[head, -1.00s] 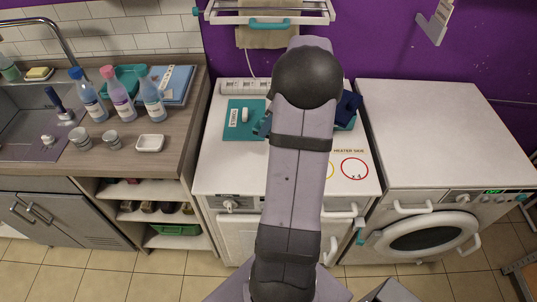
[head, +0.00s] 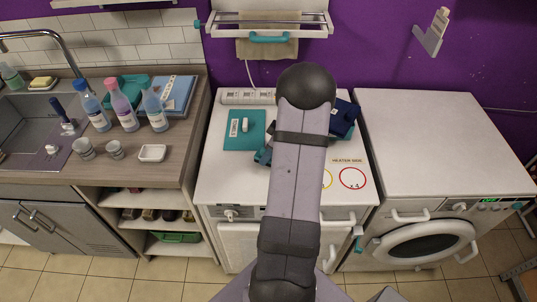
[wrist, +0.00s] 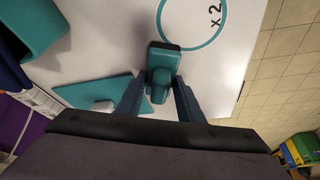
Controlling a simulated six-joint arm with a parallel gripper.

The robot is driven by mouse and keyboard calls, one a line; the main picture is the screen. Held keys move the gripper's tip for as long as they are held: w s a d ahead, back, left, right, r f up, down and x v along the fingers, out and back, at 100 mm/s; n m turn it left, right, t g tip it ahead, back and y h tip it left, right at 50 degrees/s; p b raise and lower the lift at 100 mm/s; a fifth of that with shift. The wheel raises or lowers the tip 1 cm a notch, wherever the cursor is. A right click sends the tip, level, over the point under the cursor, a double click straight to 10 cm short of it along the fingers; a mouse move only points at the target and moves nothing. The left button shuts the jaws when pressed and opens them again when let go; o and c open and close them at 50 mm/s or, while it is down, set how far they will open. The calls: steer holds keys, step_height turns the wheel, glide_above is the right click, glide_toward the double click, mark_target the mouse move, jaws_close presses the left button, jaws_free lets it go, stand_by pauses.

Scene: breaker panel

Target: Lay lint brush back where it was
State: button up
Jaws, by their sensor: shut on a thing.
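The teal lint brush (wrist: 163,58) is between the two fingers of my gripper (wrist: 159,88), which is shut on it. In the wrist view its wide end points away from my gripper, beside a teal ring marked "x 2" (wrist: 166,38) on the white top. I cannot tell whether the brush touches the surface. In the head view a bit of teal and dark blue shows left of my arm, close to the front right of the teal mat (head: 236,142). My arm hides most of the gripper there.
A small white piece (head: 245,125) lies on the mat. A dark blue item (head: 343,117) stands behind my arm, by a teal bin (wrist: 30,28). A red ring (head: 352,178) marked "x 4" and part of a yellow ring show at right. A power strip (head: 247,97) lies at the back.

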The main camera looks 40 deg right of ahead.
steer(key=shift+f, duration=0.75)
steer(key=shift+f, duration=0.15)
steer(key=o, duration=1)
steer(key=shift+r, duration=0.3)
steer(key=shift+s+d+r, duration=0.15)
steer(key=shift+r, duration=0.15)
steer(key=b+v, duration=0.2)
steer(key=v, duration=0.9)
steer(key=shift+r+b, duration=0.1)
steer(key=shift+b, duration=0.25)
